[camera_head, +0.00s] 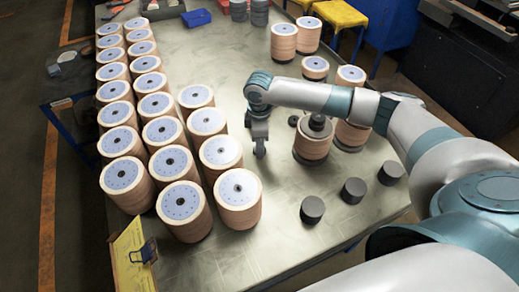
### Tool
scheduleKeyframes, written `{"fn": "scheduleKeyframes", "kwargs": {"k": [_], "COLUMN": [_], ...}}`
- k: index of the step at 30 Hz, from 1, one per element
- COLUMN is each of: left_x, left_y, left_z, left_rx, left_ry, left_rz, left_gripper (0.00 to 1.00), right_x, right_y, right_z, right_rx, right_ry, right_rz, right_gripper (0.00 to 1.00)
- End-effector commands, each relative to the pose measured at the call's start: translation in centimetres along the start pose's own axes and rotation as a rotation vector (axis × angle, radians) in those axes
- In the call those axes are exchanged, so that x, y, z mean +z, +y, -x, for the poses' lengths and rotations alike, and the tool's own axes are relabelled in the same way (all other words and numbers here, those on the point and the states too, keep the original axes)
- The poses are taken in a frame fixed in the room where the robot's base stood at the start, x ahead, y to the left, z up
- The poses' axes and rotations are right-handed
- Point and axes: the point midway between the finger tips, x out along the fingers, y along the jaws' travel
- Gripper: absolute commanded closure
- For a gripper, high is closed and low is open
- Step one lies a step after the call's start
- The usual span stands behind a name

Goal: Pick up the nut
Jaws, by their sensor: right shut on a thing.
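My right gripper (260,148) points down over the table, between the rows of disc stacks on the left and a shorter stack (312,147) on the right. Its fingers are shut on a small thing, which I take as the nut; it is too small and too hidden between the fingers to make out. A dark round piece (317,122) sits on top of the shorter stack, to the right of the gripper. A small dark piece (293,120) shows just left of that. My left gripper is not in view.
Tall disc stacks (239,190) fill the table's left side. Several dark cylinders (353,190) stand at the front right. More stacks (284,42) stand at the back, near yellow stools (340,14). The table's (265,235) front middle is clear. A yellow clipboard (130,258) is at the front left.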

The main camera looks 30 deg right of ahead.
Motion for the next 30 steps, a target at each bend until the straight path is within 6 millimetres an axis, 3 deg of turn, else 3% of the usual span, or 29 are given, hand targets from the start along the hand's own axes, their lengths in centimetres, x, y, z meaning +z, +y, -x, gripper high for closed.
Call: {"fn": "scheduleKeyframes", "kwargs": {"k": [10, 24, 30], "left_x": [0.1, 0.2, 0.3], "left_y": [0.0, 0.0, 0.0], "left_z": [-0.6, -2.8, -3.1], "left_rx": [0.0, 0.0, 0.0], "left_ry": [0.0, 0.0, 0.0], "left_rz": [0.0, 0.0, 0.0], "left_gripper": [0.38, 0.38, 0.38], "right_x": [-0.1, -0.1, 0.0], "right_y": [0.1, 0.1, 0.0], "right_z": [1.2, 8.3, 9.9], "right_rx": [0.002, 0.002, 0.0], "right_ry": [0.003, 0.002, 0.001], "right_rz": [0.0, 0.0, 0.0], "right_gripper": [0.87, 0.87, 0.87]}}
